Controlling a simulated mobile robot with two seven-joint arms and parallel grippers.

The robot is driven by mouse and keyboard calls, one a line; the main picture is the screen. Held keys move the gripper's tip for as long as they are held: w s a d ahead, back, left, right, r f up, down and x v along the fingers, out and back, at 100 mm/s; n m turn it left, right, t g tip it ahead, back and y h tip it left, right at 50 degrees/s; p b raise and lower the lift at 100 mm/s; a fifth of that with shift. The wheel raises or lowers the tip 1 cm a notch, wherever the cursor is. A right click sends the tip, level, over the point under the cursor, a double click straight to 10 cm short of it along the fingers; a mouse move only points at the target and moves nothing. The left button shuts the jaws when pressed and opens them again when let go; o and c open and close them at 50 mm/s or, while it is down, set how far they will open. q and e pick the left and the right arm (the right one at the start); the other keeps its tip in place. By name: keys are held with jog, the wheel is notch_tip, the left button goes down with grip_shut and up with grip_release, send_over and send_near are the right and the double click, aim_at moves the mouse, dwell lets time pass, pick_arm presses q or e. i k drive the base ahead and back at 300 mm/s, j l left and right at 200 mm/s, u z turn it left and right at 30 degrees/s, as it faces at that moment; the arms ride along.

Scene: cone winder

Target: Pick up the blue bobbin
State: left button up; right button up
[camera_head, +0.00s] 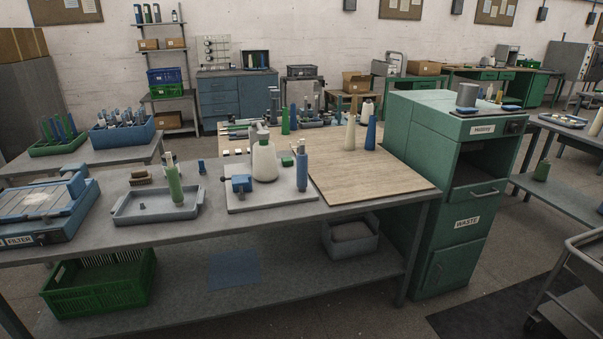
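Several blue pieces are in view, and I cannot tell for certain which the task names. A slim blue bobbin (302,170) stands upright at the right side of the pale winder plate (245,203). A taller blue cone (371,133) stands upright on the wooden board (365,180), right of a cream cone (350,133). The winder plate also carries a cream cone of yarn (264,160) and a small blue block (240,184). Neither of my grippers is in view.
A grey tray (130,215) with a green bobbin (175,186) sits left of the winder plate. A blue crate of bobbins (122,133) stands further back left. A green waste cabinet (462,215) stands at the right. The board's front is clear.

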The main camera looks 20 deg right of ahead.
aim_at(303, 157)
jog(key=i+l+u, duration=0.35)
jog(key=i+l, duration=0.15)
jog(key=l, duration=0.2)
jog(key=i+l+u, duration=0.15)
jog(key=l, duration=0.25)
jog(key=i+l+u, duration=0.2)
jog(key=l, duration=0.25)
